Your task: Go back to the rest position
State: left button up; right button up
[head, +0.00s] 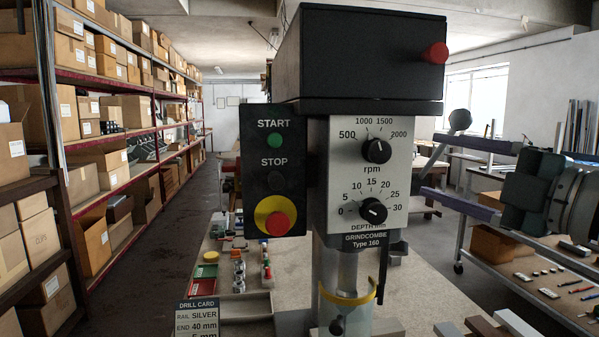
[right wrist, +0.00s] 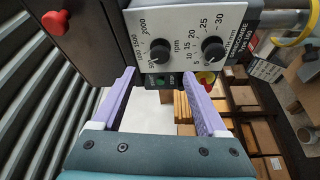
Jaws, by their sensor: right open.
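My right gripper (head: 428,164) comes in from the right, open, with its two purple fingers apart and pointing left at the drill press (head: 372,52). In the right wrist view the open fingers (right wrist: 160,76) have nothing between them; the drill's dial panel (right wrist: 185,28) shows just beyond their tips. In the head view the panel carries an rpm knob (head: 376,151) and a depth knob (head: 372,211). The dark switch box (head: 273,175) has a green START button (head: 275,141), a dark STOP button and a red mushroom button (head: 277,224) on yellow. My left gripper is not in view.
A drill card (head: 197,316) stands on the bench at the lower left. A lever with a grey ball (head: 460,120) is close to my right gripper. Shelves with boxes (head: 100,180) line the left; an aisle is clear.

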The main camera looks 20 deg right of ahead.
jog(key=s+a+f+m+g+h, duration=0.3)
jog(key=s+a+f+m+g, duration=0.15)
jog(key=s+f+m, duration=0.4)
jog(key=s+a+f+m+g+h, duration=0.25)
jog(key=s+f+m+g, duration=0.3)
jog(key=f, duration=0.55)
jog(key=s+a+f+m+g+y, duration=0.2)
jog(key=s+a+g, duration=0.2)
jog(key=s+a, duration=0.3)
notch_tip(320, 180, up, 17)
jog(key=s+a+g+p, duration=0.1)
jog(key=s+a+p, duration=0.1)
jog(key=p, duration=1.5)
jog(key=shift+s+f+y, duration=0.2)
jog(key=shift+y, duration=0.15)
